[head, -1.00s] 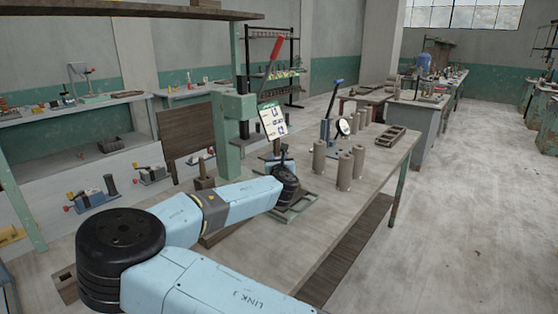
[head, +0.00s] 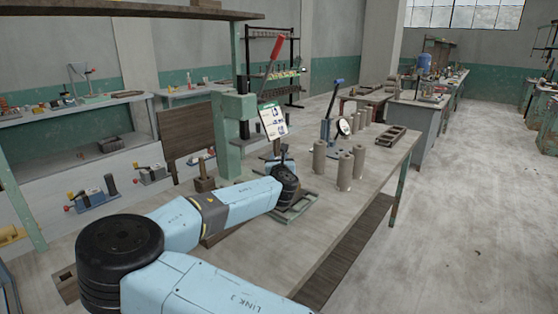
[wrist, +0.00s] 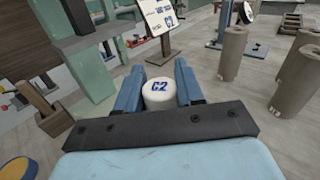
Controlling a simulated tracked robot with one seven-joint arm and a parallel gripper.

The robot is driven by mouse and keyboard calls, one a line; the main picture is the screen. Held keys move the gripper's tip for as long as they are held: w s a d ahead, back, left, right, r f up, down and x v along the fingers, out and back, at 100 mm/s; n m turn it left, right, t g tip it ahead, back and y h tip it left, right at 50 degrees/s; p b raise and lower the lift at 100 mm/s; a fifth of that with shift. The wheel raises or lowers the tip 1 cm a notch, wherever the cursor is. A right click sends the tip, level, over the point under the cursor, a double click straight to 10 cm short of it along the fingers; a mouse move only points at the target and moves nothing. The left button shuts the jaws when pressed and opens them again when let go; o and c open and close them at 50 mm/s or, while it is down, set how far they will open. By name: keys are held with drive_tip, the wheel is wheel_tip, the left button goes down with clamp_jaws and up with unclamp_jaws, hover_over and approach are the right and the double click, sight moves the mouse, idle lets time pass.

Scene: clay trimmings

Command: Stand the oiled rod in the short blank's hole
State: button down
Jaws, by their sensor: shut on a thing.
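In the wrist view my gripper (wrist: 158,88) is shut on a white round-topped piece (wrist: 158,92) marked C2. Only its top shows between the fingers, so I cannot tell how far it reaches down or whether it is the oiled rod. Several grey-brown clay blanks stand upright to the right of my gripper, one nearer (wrist: 297,80) and one farther (wrist: 233,52), with dark holes in their tops. In the head view blanks (head: 345,171) stand on the bench beyond my arm. I cannot tell which is the short one. My arm hides the gripper there.
A green press column (head: 233,128) with a red lever and a sign card (head: 272,122) stand close to my arm. A blue-handled press (head: 328,125) and a slotted tray (head: 389,134) are farther along the bench. The bench's front right (head: 345,225) is clear.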

drive_tip(key=shift+f, duration=1.3)
drive_tip(key=c, duration=0.6)
unclamp_jaws()
drive_tip(key=shift+s, duration=0.15)
drive_tip(key=s, duration=1.3)
drive_tip(key=shift+s+d, duration=0.25)
drive_tip(key=shift+d, duration=0.1)
